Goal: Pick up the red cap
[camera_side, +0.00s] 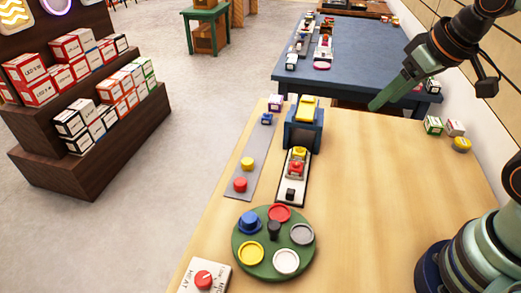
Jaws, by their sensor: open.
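A round red cap (240,184) lies at the near end of a long grey strip (257,147) on the wooden table. A yellow cap (248,162) and a dark blue piece (267,118) sit farther along the strip. My gripper (377,103) is at the upper right, over the table's far part, well to the right of the red cap and apart from it. It is open, with nothing seen in it; its fingers overlap in this view.
A green turntable (263,272) in front carries red, grey, white and yellow discs and a blue cap. A blue press-like box (303,135) stands behind the tray. A red-knobbed box (203,279) sits front left. The table's right middle is clear.

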